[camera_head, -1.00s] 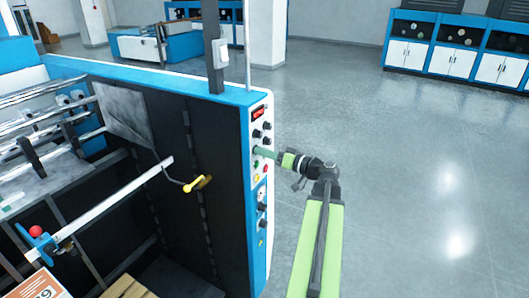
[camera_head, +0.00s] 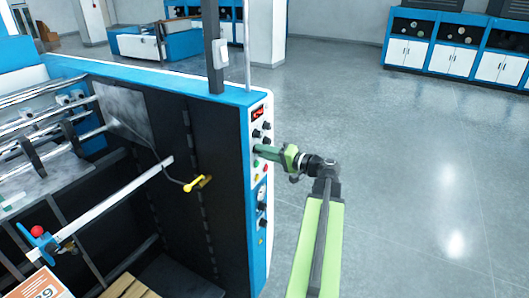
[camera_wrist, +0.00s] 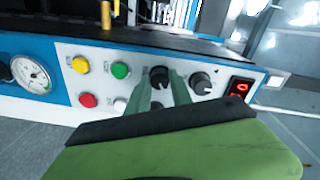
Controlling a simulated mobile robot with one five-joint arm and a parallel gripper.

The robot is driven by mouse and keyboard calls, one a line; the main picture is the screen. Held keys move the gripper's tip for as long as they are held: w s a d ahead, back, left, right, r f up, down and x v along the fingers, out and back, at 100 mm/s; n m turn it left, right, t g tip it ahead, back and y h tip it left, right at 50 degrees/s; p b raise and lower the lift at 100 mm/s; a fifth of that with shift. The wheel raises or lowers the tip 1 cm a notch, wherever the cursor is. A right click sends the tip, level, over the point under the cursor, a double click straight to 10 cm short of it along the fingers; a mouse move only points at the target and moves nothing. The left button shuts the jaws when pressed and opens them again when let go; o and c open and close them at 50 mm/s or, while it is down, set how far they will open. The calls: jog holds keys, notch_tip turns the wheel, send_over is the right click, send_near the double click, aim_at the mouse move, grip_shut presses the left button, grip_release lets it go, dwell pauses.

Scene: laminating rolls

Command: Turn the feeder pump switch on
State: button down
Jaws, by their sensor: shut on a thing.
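A black rotary switch (camera_wrist: 160,77) sits on the white control panel in the wrist view, beside a green button (camera_wrist: 121,70). My gripper (camera_wrist: 164,84) is shut on this switch, with a green finger on either side of it. The fingers hide part of it, and I cannot read its label or tell which way its pointer faces. In the head view my gripper (camera_head: 258,150) reaches the panel (camera_head: 260,180) from the right, and its tip covers the switch.
A second black knob (camera_wrist: 200,83) and a lit red display (camera_wrist: 239,90) lie to the right of my fingers. A red button (camera_wrist: 88,100), a yellow button (camera_wrist: 81,65) and a gauge (camera_wrist: 31,74) lie left. Open floor (camera_head: 420,180) spreads right of the machine.

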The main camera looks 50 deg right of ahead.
dwell(0.4)
jog(key=c, duration=1.1)
grip_release()
jog(key=shift+c, duration=0.2)
jog(key=f+v, duration=0.1)
jog(key=v, duration=1.6)
jog(key=shift+s+r+p, duration=0.25)
jog(key=shift+r+p, duration=0.2)
jog(key=shift+r, duration=0.05)
jog(key=shift+d, duration=0.1)
